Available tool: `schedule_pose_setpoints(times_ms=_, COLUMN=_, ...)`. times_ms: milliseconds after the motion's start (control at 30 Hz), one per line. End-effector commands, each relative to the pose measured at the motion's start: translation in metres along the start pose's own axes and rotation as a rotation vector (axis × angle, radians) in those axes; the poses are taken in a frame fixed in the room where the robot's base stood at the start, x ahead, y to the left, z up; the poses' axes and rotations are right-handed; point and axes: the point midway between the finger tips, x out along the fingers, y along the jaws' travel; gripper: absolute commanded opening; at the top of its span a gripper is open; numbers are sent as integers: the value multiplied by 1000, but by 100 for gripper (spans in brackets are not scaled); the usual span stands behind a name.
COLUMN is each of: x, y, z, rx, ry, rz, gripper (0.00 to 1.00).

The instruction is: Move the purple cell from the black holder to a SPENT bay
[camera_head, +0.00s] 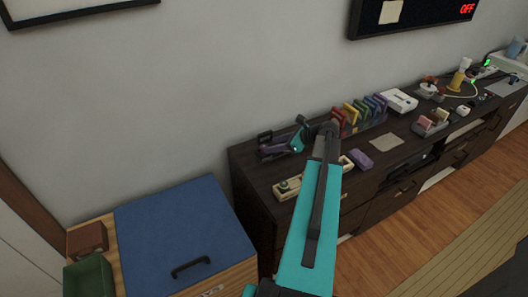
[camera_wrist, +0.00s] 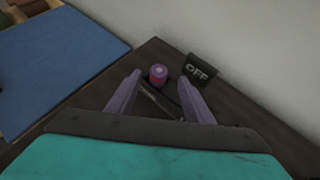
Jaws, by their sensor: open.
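The purple cell (camera_wrist: 158,74) stands upright with its pinkish top showing in the wrist view. It is between and just beyond the fingertips of my gripper (camera_wrist: 159,81), which is open and empty. A black block marked OFF (camera_wrist: 198,70) stands just right of the cell. Dark parts, perhaps the black holder, lie around the cell's foot, but their shape is unclear. In the head view my gripper (camera_head: 273,150) is at the left end of the dark cabinet (camera_head: 250,172), and the cell cannot be made out. No SPENT label is readable.
In the head view, a pale tray (camera_head: 288,186) lies at the cabinet's front, partly behind my arm. A purple block (camera_head: 361,158) and a rack of coloured upright pieces (camera_head: 362,113) are further right. A blue-topped box (camera_head: 180,232) stands lower left. The wall is close behind.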

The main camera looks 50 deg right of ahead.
Motion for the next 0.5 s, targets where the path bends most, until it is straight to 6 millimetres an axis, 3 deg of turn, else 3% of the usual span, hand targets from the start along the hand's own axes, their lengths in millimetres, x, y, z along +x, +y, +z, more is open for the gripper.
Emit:
schedule_pose_setpoints(times_ms=300, x=35, y=2, z=3, rx=0, ry=0, rz=1, gripper=47)
schedule_pose_setpoints(times_ms=500, x=41, y=2, z=2, rx=0, ry=0, rz=-1, gripper=47)
